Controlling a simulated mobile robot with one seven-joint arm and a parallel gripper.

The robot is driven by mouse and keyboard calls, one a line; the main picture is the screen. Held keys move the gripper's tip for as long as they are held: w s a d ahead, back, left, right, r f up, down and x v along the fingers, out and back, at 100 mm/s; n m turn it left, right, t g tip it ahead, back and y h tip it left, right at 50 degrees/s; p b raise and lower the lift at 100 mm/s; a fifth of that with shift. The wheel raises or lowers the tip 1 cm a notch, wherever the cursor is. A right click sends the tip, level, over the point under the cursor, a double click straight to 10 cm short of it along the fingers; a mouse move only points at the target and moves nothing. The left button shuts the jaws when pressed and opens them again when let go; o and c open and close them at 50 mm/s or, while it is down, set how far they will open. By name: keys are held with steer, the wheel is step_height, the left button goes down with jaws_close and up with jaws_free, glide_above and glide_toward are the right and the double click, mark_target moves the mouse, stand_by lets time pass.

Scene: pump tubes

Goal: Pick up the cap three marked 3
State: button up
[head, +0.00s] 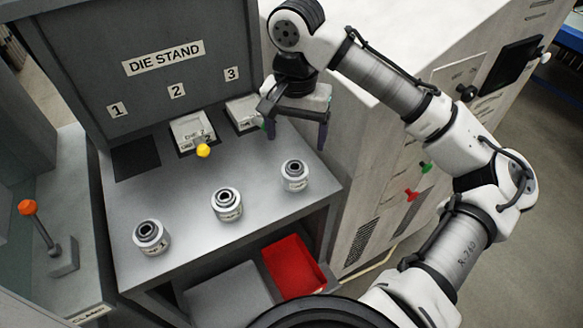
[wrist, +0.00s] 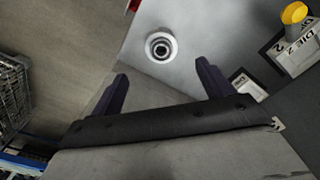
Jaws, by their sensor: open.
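Three white round caps with dark ring tops stand in a row on the grey table. The rightmost one (head: 295,175), in line with the place marked 3, has a label too small to read here. The middle cap (head: 227,204) and the left cap (head: 151,237) stand apart to its left. In the wrist view one cap (wrist: 161,47) shows upright, beyond and between the fingertips. My gripper (head: 296,138) is open and empty, above the table's back right, behind the rightmost cap. The wrist view shows both dark fingers (wrist: 163,72) spread, touching no cap.
The DIE STAND panel (head: 163,59) rises behind the table. Die 2 (head: 192,131) with a yellow knob (head: 203,151) and another die block (head: 244,113) sit at its foot; place 1 is an empty dark square. A red bin (head: 293,267) is below. A pale cabinet (head: 372,185) stands right.

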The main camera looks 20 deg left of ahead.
mark_target(294, 166)
step_height(294, 166, down, 7)
steer(key=shift+r, duration=0.1)
steer(key=shift+f+p, duration=0.95)
steer(key=shift+f, duration=1.85)
steer(key=c, duration=1.2)
steer(key=shift+c, duration=0.3)
steer(key=shift+a+r, duration=0.1)
steer(key=shift+r, duration=0.1)
